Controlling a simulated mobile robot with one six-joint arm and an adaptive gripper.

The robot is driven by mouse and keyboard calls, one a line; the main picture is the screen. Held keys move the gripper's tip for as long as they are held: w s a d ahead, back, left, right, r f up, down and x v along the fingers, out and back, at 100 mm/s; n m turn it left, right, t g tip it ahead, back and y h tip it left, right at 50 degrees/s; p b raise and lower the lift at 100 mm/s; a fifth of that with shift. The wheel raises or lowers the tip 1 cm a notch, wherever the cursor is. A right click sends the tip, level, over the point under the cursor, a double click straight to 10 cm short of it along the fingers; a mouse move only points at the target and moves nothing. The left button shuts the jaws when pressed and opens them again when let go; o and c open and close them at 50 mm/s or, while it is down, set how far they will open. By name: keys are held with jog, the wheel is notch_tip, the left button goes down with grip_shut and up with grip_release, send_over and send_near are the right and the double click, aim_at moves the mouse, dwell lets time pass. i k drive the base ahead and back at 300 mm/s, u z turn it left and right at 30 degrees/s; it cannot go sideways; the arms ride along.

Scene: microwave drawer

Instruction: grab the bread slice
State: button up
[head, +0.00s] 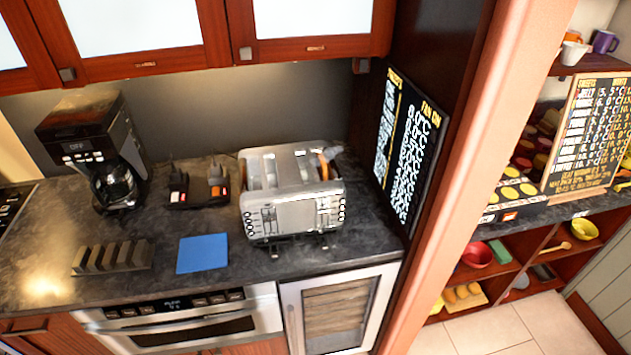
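Most of the slice is hidden inside the toaster. The other slots show no bread that I can make out. My gripper is not in view.
A coffee maker (92,145) stands at the back left. A blue square (202,253), a dark slotted rack (112,258) and a dark holder with small items (198,190) are on the counter. A menu board (404,150) leans right of the toaster. Cabinets hang above.

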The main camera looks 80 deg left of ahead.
aim_at(322, 172)
jog(key=k, duration=1.75)
jog(key=u, duration=1.9)
jog(key=i, duration=0.95)
jog(key=z, duration=0.15)
